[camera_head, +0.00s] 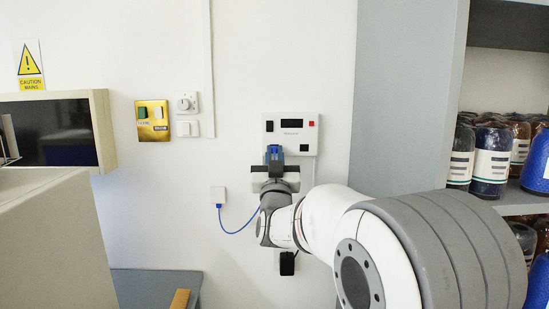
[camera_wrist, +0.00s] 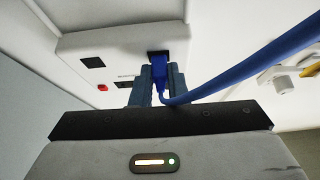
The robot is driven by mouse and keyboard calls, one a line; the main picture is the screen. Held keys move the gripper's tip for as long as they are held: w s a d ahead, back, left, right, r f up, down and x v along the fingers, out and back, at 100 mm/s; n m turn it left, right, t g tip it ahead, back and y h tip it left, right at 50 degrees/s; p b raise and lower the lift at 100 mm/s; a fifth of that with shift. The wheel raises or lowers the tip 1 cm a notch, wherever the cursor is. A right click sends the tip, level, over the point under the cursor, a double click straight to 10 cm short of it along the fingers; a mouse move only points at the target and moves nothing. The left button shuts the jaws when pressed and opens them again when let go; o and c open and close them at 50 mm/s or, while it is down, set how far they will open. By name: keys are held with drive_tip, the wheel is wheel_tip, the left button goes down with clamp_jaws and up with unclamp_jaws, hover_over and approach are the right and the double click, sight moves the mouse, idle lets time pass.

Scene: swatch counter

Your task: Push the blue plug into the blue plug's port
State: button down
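The blue plug (camera_wrist: 158,70) is between the two fingers of my gripper (camera_wrist: 159,80), which look shut on it. Its front end is at the dark port (camera_wrist: 157,53) on the underside edge of the white wall unit (camera_wrist: 115,45) in the wrist view. I cannot tell how deep it sits. The blue cable (camera_wrist: 250,66) runs from the plug to the right there. In the head view my gripper (camera_head: 274,155) is up against the lower left part of the wall unit (camera_head: 300,140) and hides the port.
The cable comes from a small white wall box (camera_head: 217,195). A brass switch plate (camera_head: 152,120) and white switches (camera_head: 187,128) are on the wall to the left. A grey cabinet (camera_head: 400,90) with shelved bottles (camera_head: 491,155) stands at the right. A black item (camera_head: 287,264) hangs below.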

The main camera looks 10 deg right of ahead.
drive_tip(key=c, duration=1.3)
unclamp_jaws()
drive_tip(key=b+v, duration=0.2)
drive_tip(key=v, duration=0.5)
drive_tip(key=shift+s+f, duration=0.2)
drive_tip(key=shift+s, duration=0.15)
